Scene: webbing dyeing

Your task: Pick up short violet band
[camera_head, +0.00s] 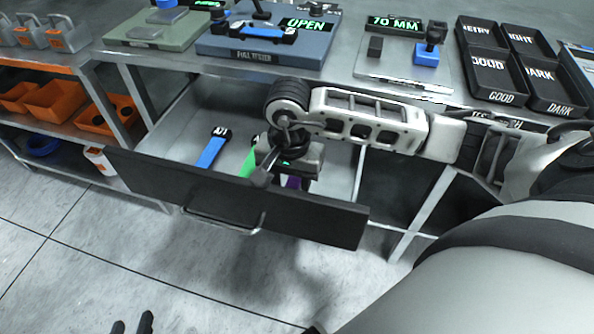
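The violet band (293,183) shows as a small patch inside the open drawer, below my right gripper. Most of it is hidden by the gripper and the drawer front (235,200). My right gripper (292,177) points down into the drawer, with its arm coming in from the right. Its fingertips are mostly hidden, so I cannot tell whether they touch or grip the band. My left gripper (132,325) shows only as two dark fingertips at the bottom edge, apart, with nothing seen between them.
A blue band (210,152) and a partly hidden green band (249,164) lie in the drawer, left of my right gripper. The worktop above carries a blue tester (265,45) and black sorting trays (495,75). Orange bins (55,100) stand at left.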

